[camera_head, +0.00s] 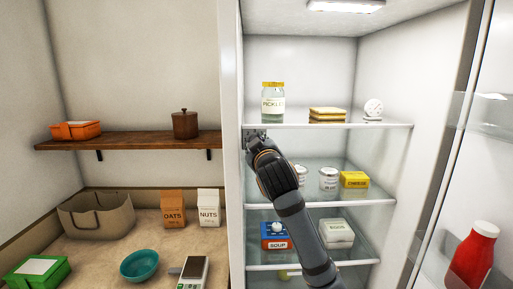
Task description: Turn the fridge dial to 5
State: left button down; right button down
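The fridge stands open, with glass shelves (330,125) inside. One arm comes in from the bottom, right of centre; I take it as my right. Its gripper (256,135) is at the fridge's inner left wall, by the left end of the top shelf. The fingertips are small and partly hidden by the gripper body, so their opening and any contact are unclear. I cannot make out a dial or its number there; it may be hidden behind the gripper. My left gripper is not in view.
The top shelf holds a pickle jar (273,103), a sandwich-like item (327,114) and a round white object (373,108). Cups (328,179), yellow box (354,180), soup box (276,237) and eggs box (337,233) sit lower. A red bottle (474,255) is in the door.

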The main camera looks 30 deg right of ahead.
jog(key=shift+f+m+h+b, duration=0.1)
jog(key=shift+m+h+b, duration=0.3)
jog(key=shift+m+b, duration=1.6)
jog(key=shift+f+m+h+b, duration=0.1)
jog(key=shift+m+h+b, duration=0.3)
jog(key=shift+m+b, duration=1.6)
jog(key=shift+m+p, duration=0.7)
jog(key=shift+m, duration=0.2)
jog(key=shift+r, duration=0.1)
jog(key=c, duration=1.3)
grip_release()
jog(key=shift+a, duration=0.1)
